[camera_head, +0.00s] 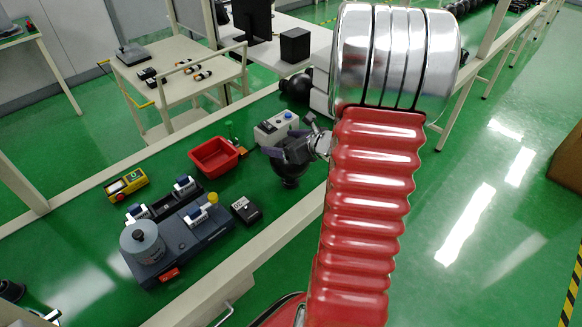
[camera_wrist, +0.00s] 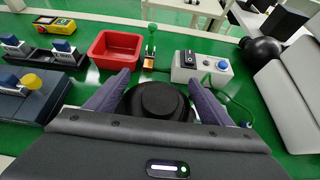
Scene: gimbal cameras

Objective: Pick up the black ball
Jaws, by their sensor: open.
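A round black ball-like object with a flat stepped cap (camera_wrist: 157,100) is between the fingers of my gripper (camera_wrist: 157,79) in the wrist view. The fingers are open on either side of it; whether they touch it I cannot tell. In the head view its dark round body (camera_head: 289,174) shows just below my gripper (camera_head: 287,143), over the green bench top. A second black rounded body (camera_wrist: 262,50) lies farther back on the right, beside a pale panel.
A red tray (camera_wrist: 117,48) and a switch box with a blue button (camera_wrist: 203,68) stand just beyond, with a small green-topped lever (camera_wrist: 151,40) between them. A grey-blue device (camera_head: 185,240) and a yellow box (camera_head: 126,185) are left. Green bench top shows between them.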

